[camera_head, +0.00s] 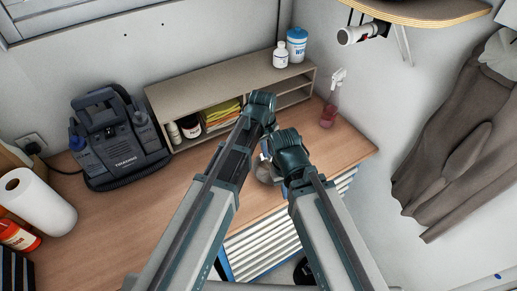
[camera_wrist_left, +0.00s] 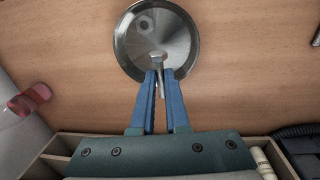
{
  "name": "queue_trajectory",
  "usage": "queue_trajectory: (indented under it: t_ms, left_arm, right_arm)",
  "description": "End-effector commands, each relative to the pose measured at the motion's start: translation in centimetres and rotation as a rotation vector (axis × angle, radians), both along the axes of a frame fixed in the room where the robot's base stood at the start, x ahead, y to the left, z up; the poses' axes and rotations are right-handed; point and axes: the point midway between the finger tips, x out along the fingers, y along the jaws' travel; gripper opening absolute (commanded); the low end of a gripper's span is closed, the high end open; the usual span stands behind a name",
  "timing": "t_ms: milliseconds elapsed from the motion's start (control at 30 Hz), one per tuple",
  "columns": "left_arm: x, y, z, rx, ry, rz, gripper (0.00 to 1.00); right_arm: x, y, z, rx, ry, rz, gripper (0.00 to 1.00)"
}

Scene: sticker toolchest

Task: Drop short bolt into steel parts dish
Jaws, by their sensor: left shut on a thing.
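In the left wrist view, my left gripper (camera_wrist_left: 159,74) is shut on the short bolt (camera_wrist_left: 158,61), a small grey metal piece between the blue fingertips. The round, shiny steel parts dish (camera_wrist_left: 186,40) lies beyond the fingers, with the bolt seen over its near part. A small hex-shaped piece (camera_wrist_left: 145,23) shows in the dish. In the head view, my left gripper (camera_head: 265,122) is over the bench, and the dish (camera_head: 263,174) is partly hidden by my arms. My right gripper (camera_head: 273,158) is close to the dish; its fingers cannot be made out.
A shelf unit (camera_head: 215,83) with bottles stands at the back of the wooden bench (camera_head: 130,225). A red spray bottle (camera_head: 328,115) stands at the right. A dark blue machine (camera_head: 118,140) and a paper roll (camera_head: 38,198) are at the left. The bench middle-left is clear.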

Motion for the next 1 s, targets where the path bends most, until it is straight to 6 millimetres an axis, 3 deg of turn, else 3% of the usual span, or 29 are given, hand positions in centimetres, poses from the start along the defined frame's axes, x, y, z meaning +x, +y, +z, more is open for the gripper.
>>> queue_trajectory:
  t_ms: [267,700,1000]
  left_arm:
    - [0.0,0.0,-1.2,0.0,0.0,0.0,0.0]
    - [0.0,0.1,-5.8,0.0,0.0,-0.001,0.0]
    - [0.0,0.1,-6.0,0.0,0.0,-0.001,0.0]
  right_arm:
    - [0.0,0.0,-1.2,0.0,0.0,0.0,0.0]
    - [0.0,0.0,-5.8,0.001,-0.002,-0.004,0.0]
    - [0.1,0.0,-6.0,0.001,-0.003,-0.005,0.0]
